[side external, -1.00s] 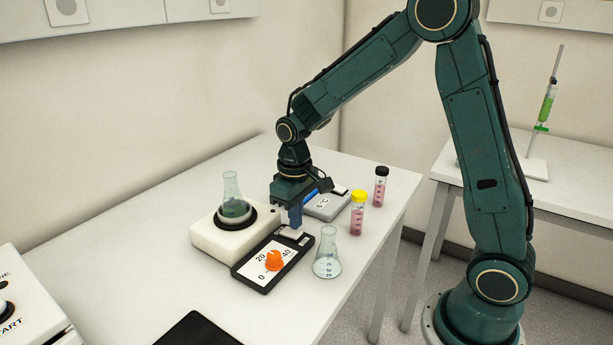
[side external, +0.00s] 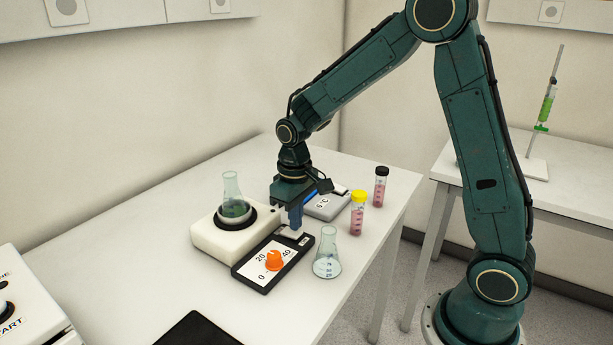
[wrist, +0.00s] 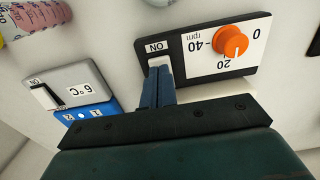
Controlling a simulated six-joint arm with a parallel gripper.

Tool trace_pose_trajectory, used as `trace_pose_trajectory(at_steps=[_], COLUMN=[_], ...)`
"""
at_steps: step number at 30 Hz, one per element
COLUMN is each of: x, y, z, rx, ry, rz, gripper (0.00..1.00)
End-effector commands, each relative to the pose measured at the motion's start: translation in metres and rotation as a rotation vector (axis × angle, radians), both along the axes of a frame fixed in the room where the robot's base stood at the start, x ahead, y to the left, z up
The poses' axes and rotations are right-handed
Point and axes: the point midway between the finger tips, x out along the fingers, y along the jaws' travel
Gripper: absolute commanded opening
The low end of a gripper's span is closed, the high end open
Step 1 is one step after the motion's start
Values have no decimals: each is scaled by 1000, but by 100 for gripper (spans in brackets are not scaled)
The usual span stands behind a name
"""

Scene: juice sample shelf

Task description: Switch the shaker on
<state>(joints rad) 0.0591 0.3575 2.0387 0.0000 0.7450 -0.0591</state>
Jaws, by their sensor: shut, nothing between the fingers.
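The shaker (side external: 207,238) is a white box with a flask of green liquid (side external: 232,209) on its round top. In front of it lies a black-framed control panel (side external: 250,283) with an orange knob (side external: 274,260) and a 0-20-40 rpm scale. The knob also shows in the wrist view (wrist: 230,41). At the panel's far end is a white switch (wrist: 159,61) beside an ON label. My gripper (side external: 296,227) is shut and empty, pointing down over that end. In the wrist view its blue fingertips (wrist: 158,72) are at the switch and partly hide it; contact is unclear.
A grey-and-blue 6 °C device (side external: 325,205) with its own switch (wrist: 44,97) stands close by. A clear flask (side external: 327,258), a yellow-capped vial (side external: 357,215) and a black-capped vial (side external: 380,188) stand to the right, near the table edge. A black pad lies in front.

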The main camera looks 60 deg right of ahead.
Motion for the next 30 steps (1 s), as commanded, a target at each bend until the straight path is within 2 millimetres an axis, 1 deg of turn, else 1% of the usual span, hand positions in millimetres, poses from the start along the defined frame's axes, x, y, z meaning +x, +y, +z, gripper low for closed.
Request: trace_pose_trajectory(at_steps=[30], x=[0], y=[0], z=[-11], rx=[0], ry=[1], rz=[0], gripper=[0])
